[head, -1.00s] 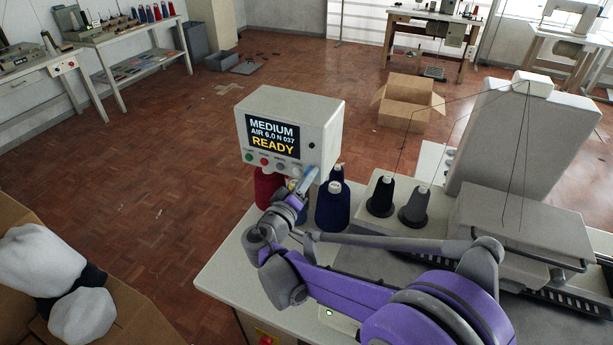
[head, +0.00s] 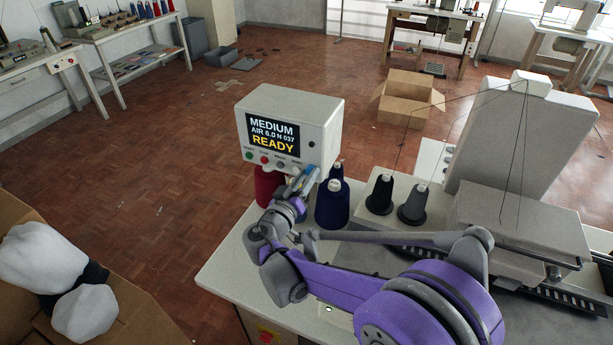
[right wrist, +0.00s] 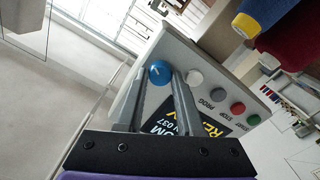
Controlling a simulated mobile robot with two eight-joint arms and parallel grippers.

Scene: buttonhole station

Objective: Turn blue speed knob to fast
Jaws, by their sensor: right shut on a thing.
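The grey control box (head: 322,130) has a display (head: 272,136) that reads MEDIUM, AIR 6.0 N 037, READY. The blue speed knob (right wrist: 159,73) is at the end of the row of buttons on its panel, with a pale pointer line on its face. My right gripper (head: 304,180) is at the lower right of the panel. In the right wrist view its two fingers (right wrist: 163,80) are closed on the knob, one on each side. My left gripper is not in view.
White, grey, red and green buttons (right wrist: 216,93) sit beside the knob. Thread cones, one dark blue (head: 333,205) and one red (head: 268,187), stand close below the box. Black and grey cones (head: 380,195) stand on the machine to the right. An open carton (head: 408,100) lies on the floor behind.

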